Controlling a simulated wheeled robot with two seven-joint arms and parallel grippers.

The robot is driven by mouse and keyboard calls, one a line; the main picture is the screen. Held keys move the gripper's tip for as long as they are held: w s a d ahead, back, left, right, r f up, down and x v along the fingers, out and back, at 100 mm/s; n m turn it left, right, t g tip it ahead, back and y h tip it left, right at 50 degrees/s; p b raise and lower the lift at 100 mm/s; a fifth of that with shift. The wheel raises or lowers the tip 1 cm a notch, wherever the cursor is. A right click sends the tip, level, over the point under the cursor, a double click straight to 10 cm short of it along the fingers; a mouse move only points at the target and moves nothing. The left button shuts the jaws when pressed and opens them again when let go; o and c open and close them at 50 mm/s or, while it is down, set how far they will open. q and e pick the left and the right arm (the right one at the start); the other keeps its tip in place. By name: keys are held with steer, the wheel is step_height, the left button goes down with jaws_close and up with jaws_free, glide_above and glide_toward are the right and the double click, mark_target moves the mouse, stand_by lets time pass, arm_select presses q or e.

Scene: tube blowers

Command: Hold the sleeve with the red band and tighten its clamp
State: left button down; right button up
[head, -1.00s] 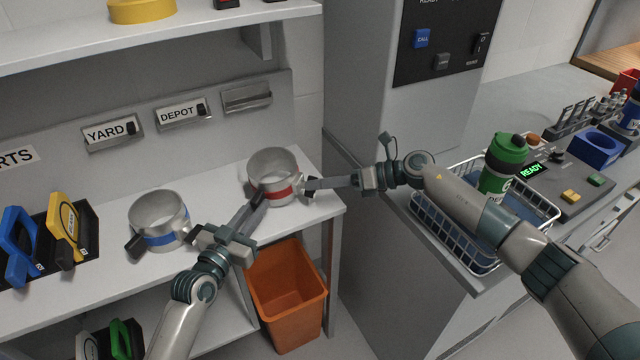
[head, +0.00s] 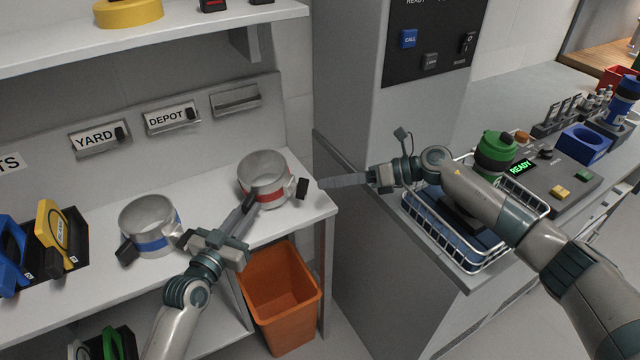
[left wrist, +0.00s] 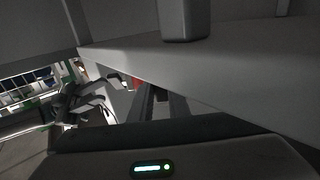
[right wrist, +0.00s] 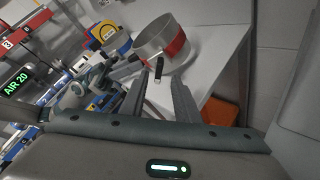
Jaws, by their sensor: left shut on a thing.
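The metal sleeve with the red band (head: 265,172) stands on the white bench near its right end. Its clamp lever with a black tip (head: 302,188) sticks out on the right side. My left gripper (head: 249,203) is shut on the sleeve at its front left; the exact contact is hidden. My right gripper (head: 322,183) is just right of the lever, apart from it. In the right wrist view the red-banded sleeve (right wrist: 176,45) is ahead, and the lever (right wrist: 158,72) lies in front of the gap between my open fingers (right wrist: 164,82).
A sleeve with a blue band (head: 150,243) stands to the left on the bench. An orange bin (head: 280,300) is below the bench's right end. A wire basket (head: 425,225) and a control box (head: 545,185) are on the right counter. YARD and DEPOT labels line the back panel.

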steer(key=shift+v, duration=0.9)
steer(key=shift+c, duration=0.6)
steer(key=shift+a, duration=0.15)
jaws_close()
steer(key=s+a+r+m+t, duration=0.2)
steer(key=s+a+r+m, duration=0.25)
steer(key=a+m, duration=0.4)
steer(key=s+d+f+m+t+h, duration=0.1)
steer(key=s+d+m+t, duration=0.3)
steer(key=d+m, duration=0.4)
steer(key=shift+s+f+m+t, duration=0.3)
steer(key=shift+s+m, duration=0.4)
steer(key=shift+m, duration=2.15)
